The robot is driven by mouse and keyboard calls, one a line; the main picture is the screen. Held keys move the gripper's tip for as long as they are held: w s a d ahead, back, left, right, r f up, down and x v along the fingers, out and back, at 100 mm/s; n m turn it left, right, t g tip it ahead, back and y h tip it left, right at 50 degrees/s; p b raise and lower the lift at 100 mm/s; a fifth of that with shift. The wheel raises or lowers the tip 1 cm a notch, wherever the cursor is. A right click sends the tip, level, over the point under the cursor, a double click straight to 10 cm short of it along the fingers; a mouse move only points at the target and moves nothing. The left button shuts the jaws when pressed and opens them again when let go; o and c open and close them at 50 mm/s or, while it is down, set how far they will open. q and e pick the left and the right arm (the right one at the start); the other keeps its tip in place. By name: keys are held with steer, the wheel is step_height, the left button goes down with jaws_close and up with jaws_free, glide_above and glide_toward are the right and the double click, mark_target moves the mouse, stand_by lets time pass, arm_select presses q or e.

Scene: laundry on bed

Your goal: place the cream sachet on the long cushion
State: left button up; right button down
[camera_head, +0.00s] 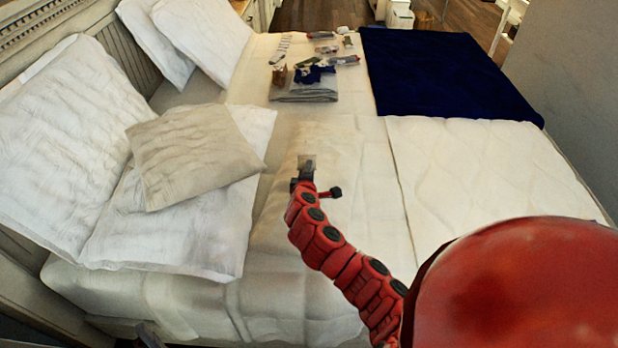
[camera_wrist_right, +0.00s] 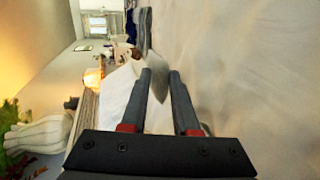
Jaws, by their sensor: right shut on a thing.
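My right gripper (camera_head: 306,176) is over the middle of the bed, shut on a small cream sachet (camera_head: 308,161) that shows at its fingertips. The long cushion (camera_head: 335,148) is a pale, low shape on the sheet, under and around the gripper. I cannot tell whether the sachet touches it. A dark part at the bottom left edge, perhaps my left gripper (camera_head: 148,337), is too cut off to read.
White pillows (camera_head: 60,150) and a beige pillow (camera_head: 190,152) lie at the left. A folded grey cloth (camera_head: 305,92) and several small items lie at the far middle. A navy blanket (camera_head: 440,75) covers the far right. The near right quilt (camera_head: 480,165) is clear.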

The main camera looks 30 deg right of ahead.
step_height(320, 180, down, 3)
steer(key=shift+f, duration=0.15)
steer(key=shift+f, duration=0.35)
steer(key=c, duration=0.9)
jaws_free()
steer(key=shift+s, duration=0.1)
